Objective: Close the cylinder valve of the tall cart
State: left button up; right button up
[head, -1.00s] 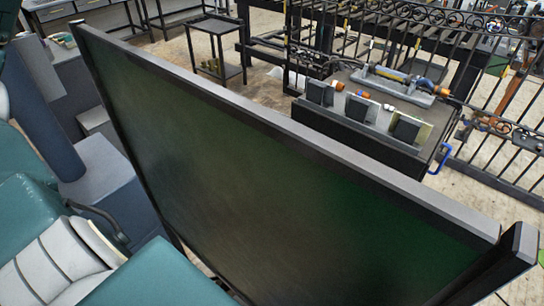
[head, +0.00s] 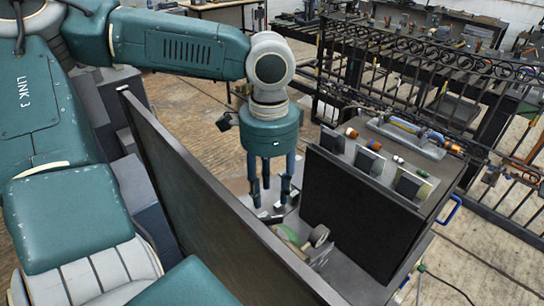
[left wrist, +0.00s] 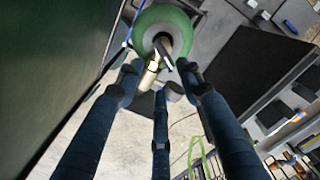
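My left gripper (head: 270,198) points down with three blue fingers spread and nothing between them in the head view. A green cylinder (head: 288,235) with a grey valve part (head: 318,237) is below and a little right of the fingertips, partly hidden by a dark panel. In the left wrist view the cylinder's green shoulder (left wrist: 143,22) and brass valve (left wrist: 149,78) with a round grey knob (left wrist: 173,92) are seen between the open fingers (left wrist: 160,82). I cannot tell contact. The tall cart (head: 365,220) has a black upright face beside the cylinder. My right gripper is not in view.
A long dark panel (head: 205,195) stands between my body and the cylinder. Gauge-like boxes and fittings (head: 369,158) sit on the cart's top, with a blue handle (head: 449,210) at its side. A black iron fence (head: 430,70) runs behind.

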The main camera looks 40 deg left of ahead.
aim_at(270, 219)
pick_arm(q)
notch_tip(270, 219, down, 8)
jog(key=shift+f+p, duration=0.2)
jog(key=shift+p, duration=0.15)
jog(key=shift+w+f, duration=0.1)
jog(key=shift+f, duration=0.3)
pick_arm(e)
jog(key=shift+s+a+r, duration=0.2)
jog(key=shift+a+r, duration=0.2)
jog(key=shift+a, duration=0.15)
pick_arm(q)
jog(key=shift+c, duration=0.5)
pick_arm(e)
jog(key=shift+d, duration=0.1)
pick_arm(q)
grip_shut()
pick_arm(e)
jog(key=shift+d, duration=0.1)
